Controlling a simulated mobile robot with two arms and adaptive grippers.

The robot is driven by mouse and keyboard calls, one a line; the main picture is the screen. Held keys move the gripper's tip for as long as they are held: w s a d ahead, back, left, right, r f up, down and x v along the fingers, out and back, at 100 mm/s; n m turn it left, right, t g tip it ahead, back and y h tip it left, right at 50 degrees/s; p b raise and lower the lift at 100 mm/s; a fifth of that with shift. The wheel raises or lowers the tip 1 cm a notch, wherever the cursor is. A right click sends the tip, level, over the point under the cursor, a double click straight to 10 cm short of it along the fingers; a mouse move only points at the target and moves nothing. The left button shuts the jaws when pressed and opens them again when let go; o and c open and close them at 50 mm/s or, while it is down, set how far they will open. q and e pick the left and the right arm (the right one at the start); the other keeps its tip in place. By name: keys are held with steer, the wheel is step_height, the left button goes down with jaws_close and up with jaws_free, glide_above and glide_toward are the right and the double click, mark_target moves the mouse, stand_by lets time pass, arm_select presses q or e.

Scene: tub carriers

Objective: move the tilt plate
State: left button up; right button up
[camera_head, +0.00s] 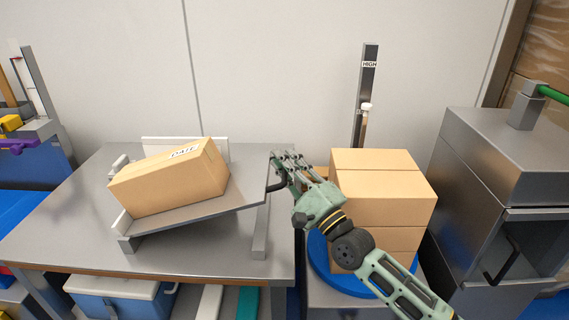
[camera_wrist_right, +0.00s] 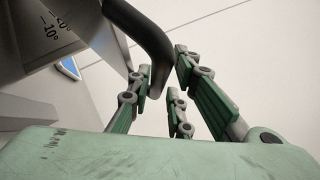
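The tilt plate (camera_head: 190,216) is a grey metal plate on the table, sloping with its right side higher. A brown carton (camera_head: 170,182) with a printed label lies on it, tilted with it, against a low lip at the left. A dark bent handle (camera_head: 277,184) sticks out at the plate's right edge; it also shows in the right wrist view (camera_wrist_right: 140,32). My right gripper (camera_head: 284,163) is at this handle. My left gripper is out of view.
The metal table (camera_head: 65,225) has bare room left of the plate. Stacked cartons (camera_head: 384,199) stand on a blue round base (camera_head: 319,262) right of my gripper, close to my forearm. A post marked HIGH (camera_head: 367,85) stands behind them. A grey metal cabinet (camera_head: 480,160) stands at the right.

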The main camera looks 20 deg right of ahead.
steer(key=shift+f, duration=0.1)
steer(key=shift+s+d+f, duration=0.1)
steer(key=shift+s+f, duration=0.05)
steer(key=v, duration=1.1)
steer(key=shift+s, duration=0.3)
